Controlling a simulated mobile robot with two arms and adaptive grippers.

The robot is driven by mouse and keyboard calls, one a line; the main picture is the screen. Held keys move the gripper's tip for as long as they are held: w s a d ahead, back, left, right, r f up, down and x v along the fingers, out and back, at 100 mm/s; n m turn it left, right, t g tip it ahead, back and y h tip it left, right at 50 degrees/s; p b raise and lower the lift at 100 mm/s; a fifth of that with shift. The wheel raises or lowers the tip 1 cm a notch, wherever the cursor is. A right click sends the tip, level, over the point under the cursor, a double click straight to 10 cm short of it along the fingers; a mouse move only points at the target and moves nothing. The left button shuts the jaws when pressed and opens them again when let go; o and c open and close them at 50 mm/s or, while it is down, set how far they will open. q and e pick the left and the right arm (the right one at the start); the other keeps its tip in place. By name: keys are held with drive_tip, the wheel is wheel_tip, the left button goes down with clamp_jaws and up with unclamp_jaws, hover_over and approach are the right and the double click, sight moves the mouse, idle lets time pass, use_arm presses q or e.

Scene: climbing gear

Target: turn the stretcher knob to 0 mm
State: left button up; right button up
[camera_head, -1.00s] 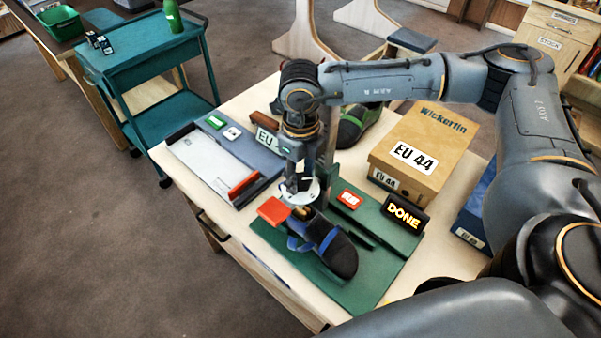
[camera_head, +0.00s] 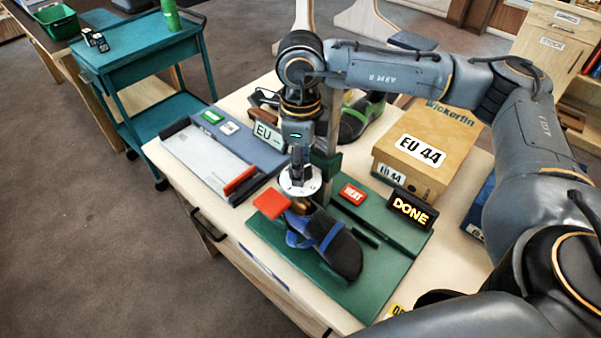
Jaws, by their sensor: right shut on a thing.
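The stretcher stands on a green base plate (camera_head: 375,272) on the bench. A blue-and-black climbing shoe (camera_head: 342,252) is on it. The stretcher knob with its white round dial (camera_head: 291,188) sits above the heel end of the shoe. My right gripper (camera_head: 299,177) points down from above and is shut on the knob. The dial's marks are too small to read, and the gripper hides part of it. My left gripper is not in view.
A red HEAT button (camera_head: 352,194) and a lit DONE sign (camera_head: 411,210) are right of the knob. A Wickerfin EU 44 box (camera_head: 438,150) stands behind. A measuring board (camera_head: 205,155) lies left. A teal cart (camera_head: 150,45) stands far left.

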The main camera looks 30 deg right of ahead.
drive_tip(key=n+b, duration=0.6)
drive_tip(key=shift+f+n, duration=0.3)
drive_tip(key=shift+f, duration=0.05)
drive_tip(key=n+b, duration=0.2)
drive_tip(key=n, duration=0.1)
drive_tip(key=shift+r, duration=0.1)
drive_tip(key=shift+n+b, duration=0.75)
drive_tip(key=shift+n, duration=0.15)
drive_tip(key=shift+r+n, duration=0.15)
drive_tip(key=shift+n, duration=0.15)
drive_tip(key=o, duration=0.8)
drive_tip(key=shift+o, duration=0.2)
drive_tip(key=shift+r, duration=0.1)
wheel_tip(320, 180, up, 12)
